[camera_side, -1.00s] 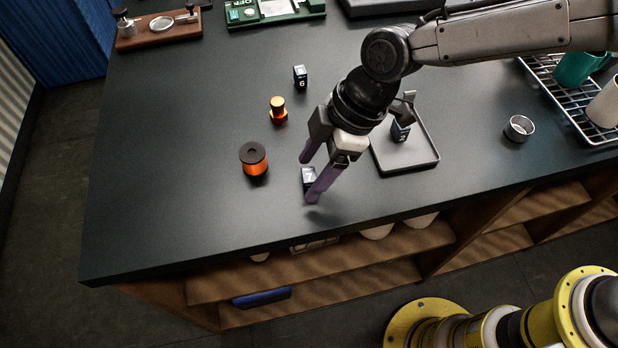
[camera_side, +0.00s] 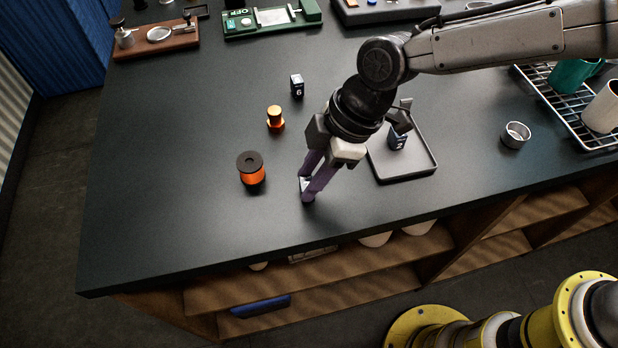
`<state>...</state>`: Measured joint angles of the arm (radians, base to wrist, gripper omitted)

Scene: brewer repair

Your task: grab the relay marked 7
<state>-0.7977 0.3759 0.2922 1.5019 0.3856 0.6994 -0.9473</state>
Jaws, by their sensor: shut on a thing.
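My gripper (camera_side: 307,190) is pointed down near the front edge of the dark worktop. Its purple fingers are closed on the relay marked 7 (camera_side: 303,183). Only a small pale and dark part of the relay shows between the fingers, and its number is hidden now. I cannot tell whether it still touches the worktop. A second relay, marked 6 (camera_side: 297,86), stands farther back. Another dark relay (camera_side: 397,139) stands in a grey tray (camera_side: 412,173) to the right of my gripper.
A small metal cup (camera_side: 515,135) and a wire rack (camera_side: 560,105) with cups are at the right. A green board (camera_side: 270,18) lies at the back. The worktop's front left (camera_side: 160,230) is clear.

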